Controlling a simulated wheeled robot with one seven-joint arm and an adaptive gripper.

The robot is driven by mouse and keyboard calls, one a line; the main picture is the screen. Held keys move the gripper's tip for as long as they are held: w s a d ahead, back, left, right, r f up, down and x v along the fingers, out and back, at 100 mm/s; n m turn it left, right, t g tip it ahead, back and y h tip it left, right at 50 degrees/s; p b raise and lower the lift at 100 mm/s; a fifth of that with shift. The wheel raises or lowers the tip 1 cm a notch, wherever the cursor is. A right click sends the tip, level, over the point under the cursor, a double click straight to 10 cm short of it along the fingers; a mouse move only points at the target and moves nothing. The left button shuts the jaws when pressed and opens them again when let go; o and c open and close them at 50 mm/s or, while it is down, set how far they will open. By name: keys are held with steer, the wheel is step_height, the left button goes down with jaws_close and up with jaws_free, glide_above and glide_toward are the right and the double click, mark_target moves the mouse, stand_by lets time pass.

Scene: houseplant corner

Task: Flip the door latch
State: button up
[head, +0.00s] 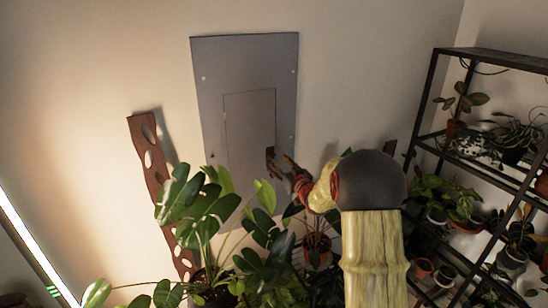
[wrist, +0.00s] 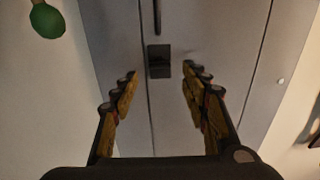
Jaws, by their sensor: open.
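The grey panel (head: 210,90) is mounted flat on the wall, with a smaller door (head: 248,130) set in it that looks closed. The small dark latch (head: 270,153) is at the door's right edge. My gripper (head: 283,170) is in front of the latch, a little below and right of it in the head view. In the wrist view the latch (wrist: 159,61) is a dark block across the door seam, ahead of and between the fingertips. My gripper (wrist: 160,72) is open and empty there. Contact with the latch cannot be seen.
A large leafy plant (head: 200,200) stands below the panel, close under my arm. A brown perforated board (head: 148,160) leans on the wall at left. A black shelf (head: 428,100) with several potted plants stands at right. The wall around the panel's upper part is clear.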

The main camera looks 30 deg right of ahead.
mark_target(272, 155)
steer(key=shift+w, duration=2.2)
steer(key=c, duration=0.3)
steer(key=c, duration=0.7)
steer(key=shift+c, duration=0.6)
